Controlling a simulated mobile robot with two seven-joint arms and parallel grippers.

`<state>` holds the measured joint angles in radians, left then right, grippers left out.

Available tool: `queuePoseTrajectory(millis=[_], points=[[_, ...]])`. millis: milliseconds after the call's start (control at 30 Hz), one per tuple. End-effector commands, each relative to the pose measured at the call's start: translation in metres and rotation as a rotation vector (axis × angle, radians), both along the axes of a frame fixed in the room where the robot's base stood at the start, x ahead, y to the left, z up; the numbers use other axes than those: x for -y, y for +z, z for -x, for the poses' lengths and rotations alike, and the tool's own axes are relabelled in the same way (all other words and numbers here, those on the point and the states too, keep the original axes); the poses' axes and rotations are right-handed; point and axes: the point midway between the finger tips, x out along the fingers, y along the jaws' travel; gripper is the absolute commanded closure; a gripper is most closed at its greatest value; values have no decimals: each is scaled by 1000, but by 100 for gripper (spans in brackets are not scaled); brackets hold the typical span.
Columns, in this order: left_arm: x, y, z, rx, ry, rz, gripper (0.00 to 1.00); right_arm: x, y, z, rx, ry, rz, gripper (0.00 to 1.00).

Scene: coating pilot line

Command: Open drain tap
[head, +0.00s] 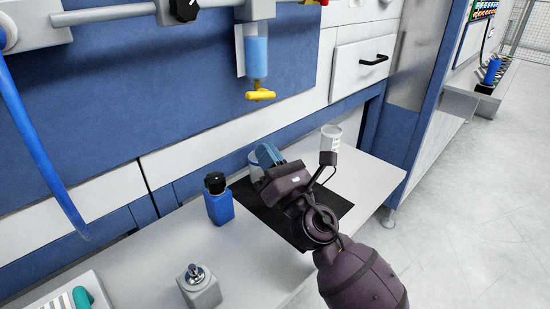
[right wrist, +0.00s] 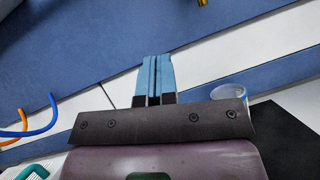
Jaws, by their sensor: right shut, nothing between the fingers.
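The yellow drain tap (head: 261,94) hangs under a clear bowl of blue liquid (head: 256,58) on the blue wall panel. Its handle lies roughly crosswise, level in the picture. A small yellow piece of it (right wrist: 203,2) shows at the top edge of the right wrist view. My right gripper (head: 266,154) is below the tap and apart from it, above the bench. Its blue fingers (right wrist: 155,76) are shut together with nothing between them. My left gripper is not in view.
A clear cup (right wrist: 230,91) is beside my right gripper, partly hidden, by a black mat (head: 335,205). A blue hose (head: 40,145) hangs left.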

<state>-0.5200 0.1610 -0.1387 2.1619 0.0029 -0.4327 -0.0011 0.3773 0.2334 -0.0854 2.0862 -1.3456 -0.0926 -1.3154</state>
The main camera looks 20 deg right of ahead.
Motion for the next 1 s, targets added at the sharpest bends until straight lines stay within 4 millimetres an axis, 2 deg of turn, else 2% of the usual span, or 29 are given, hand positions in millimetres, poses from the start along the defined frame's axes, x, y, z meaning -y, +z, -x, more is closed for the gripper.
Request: queuePoseTrajectory(millis=[33, 300, 400, 533, 800, 1000], points=[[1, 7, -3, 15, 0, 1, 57, -2, 12, -8, 9, 0, 1, 100], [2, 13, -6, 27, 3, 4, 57, -10, 31, -48, 4, -1, 0, 100], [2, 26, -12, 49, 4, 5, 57, -7, 49, -51, 8, 0, 2, 100], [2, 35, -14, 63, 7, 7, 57, -5, 60, -56, 6, 0, 0, 100], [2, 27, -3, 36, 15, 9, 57, -4, 63, -59, -3, 0, -2, 100], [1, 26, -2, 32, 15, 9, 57, -4, 62, -59, -3, 0, -2, 100]])
